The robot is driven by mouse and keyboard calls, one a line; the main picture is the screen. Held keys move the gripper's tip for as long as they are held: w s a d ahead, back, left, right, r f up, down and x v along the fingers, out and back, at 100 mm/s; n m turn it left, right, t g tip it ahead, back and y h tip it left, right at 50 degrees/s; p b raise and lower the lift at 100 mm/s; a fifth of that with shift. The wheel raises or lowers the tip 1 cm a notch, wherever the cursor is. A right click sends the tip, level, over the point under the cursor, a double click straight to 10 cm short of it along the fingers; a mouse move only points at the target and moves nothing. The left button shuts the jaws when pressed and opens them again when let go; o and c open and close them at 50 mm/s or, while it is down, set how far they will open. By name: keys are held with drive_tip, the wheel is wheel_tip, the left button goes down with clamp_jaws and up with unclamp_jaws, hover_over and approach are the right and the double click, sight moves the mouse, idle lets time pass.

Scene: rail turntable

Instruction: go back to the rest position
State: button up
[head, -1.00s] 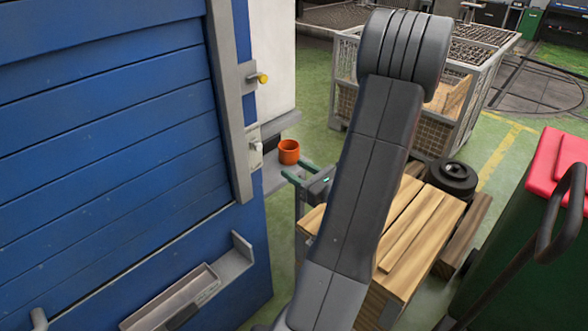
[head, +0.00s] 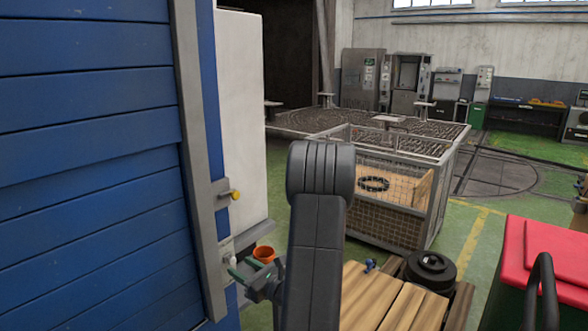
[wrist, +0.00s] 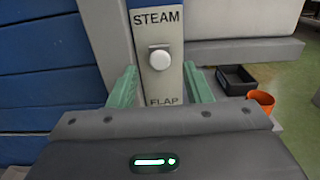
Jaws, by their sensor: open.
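My gripper (head: 240,271) is low in the head view, beside the grey post at the edge of the blue panelled wall. In the wrist view its two green fingers (wrist: 161,78) are apart, with nothing held between them. A grey plate marked STEAM FLAP (wrist: 163,84), with a round white button (wrist: 159,59), shows between and beyond the fingers. I cannot tell how far the fingertips are from the plate. My arm hides part of the scene behind it in the head view.
An orange cup (head: 264,253) stands right of the gripper; it and a black tray (wrist: 234,77) show in the wrist view. A wire-mesh crate (head: 385,200), wooden planks (head: 395,300), a black round object (head: 430,268) and a red-lidded green bin (head: 545,255) stand to the right.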

sight(232, 264)
drive_tip(key=x, duration=0.3)
drive_tip(key=shift+p, duration=0.3)
drive_tip(key=shift+w+a+f+b, duration=0.15)
drive_tip(key=shift+f+b, duration=0.2)
drive_tip(key=shift+f, duration=0.75)
drive_tip(key=shift+r, duration=0.1)
